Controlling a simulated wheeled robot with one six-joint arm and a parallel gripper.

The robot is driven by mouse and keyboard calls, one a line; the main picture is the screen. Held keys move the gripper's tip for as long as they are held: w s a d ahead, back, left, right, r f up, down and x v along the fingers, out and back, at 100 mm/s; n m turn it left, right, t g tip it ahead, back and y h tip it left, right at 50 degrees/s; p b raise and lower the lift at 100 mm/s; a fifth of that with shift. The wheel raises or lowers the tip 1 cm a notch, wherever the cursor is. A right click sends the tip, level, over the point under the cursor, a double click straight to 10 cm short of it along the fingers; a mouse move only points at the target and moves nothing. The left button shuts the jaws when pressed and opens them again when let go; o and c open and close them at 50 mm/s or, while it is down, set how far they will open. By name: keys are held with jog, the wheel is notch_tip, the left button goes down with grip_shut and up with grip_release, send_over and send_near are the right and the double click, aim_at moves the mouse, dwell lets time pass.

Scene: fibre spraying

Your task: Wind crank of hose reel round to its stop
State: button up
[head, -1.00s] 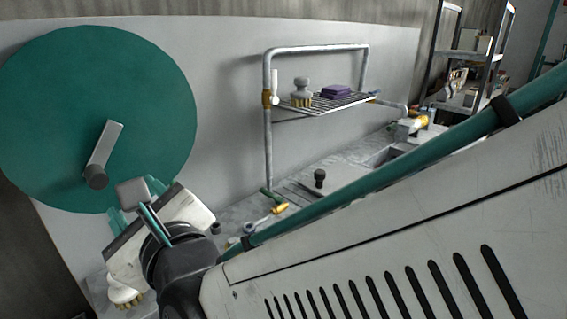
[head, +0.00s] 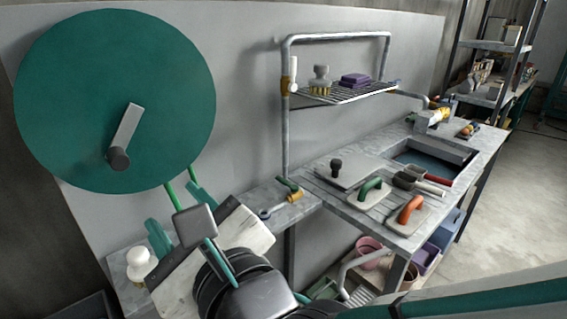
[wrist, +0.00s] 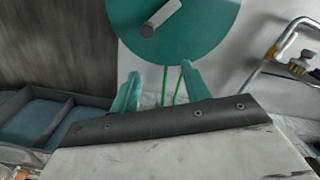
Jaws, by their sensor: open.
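The hose reel (head: 70,95) is a large round green disc on the grey wall at the left of the head view; it also shows at the top of the wrist view (wrist: 205,35). Its crank is a light grey arm (head: 129,124) with a dark round knob (head: 118,158) at the lower end, pointing down and slightly left. In the wrist view the knob (wrist: 147,30) lies above my fingers. My gripper (wrist: 160,80) is open and empty, its two green fingers apart, below the knob and not touching it. Thin green lines run down below the disc between the fingers.
A grey worktop (head: 372,226) with trowels and a sink (head: 437,158) extends right. A pipe frame with a wire shelf (head: 345,93) stands behind it. A white-knobbed brush (head: 139,262) sits at the lower left, near my gripper. Blue trays (wrist: 35,125) lie left in the wrist view.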

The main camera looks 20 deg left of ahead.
jog(key=shift+w, duration=0.2)
jog(key=c, duration=0.6)
jog(key=shift+n+t+h, duration=0.3)
jog(key=shift+t, duration=0.3)
jog(key=w, duration=0.2)
jog(key=w+f, duration=0.1)
jog(key=w, duration=0.1)
jog(key=w+d+f, duration=0.1)
jog(key=w, duration=0.1)
jog(key=shift+w+f, duration=0.25)
jog(key=shift+w, duration=0.15)
grip_shut()
jog(key=n+g+y, duration=0.4)
jog(key=n+g, duration=0.1)
jog(key=n, duration=0.5)
send_near(127, 137)
jog(key=w+a+f, duration=0.2)
jog(key=a+f, duration=0.1)
jog(key=a, duration=0.1)
jog(key=shift+s+a+r+t+h, duration=0.3)
jog(key=shift+s+a, duration=0.1)
jog(key=shift+s, duration=0.2)
jog(key=shift+s+a+m, duration=0.2)
jog(key=shift+s+m, duration=0.2)
jog(key=shift+m, duration=0.4)
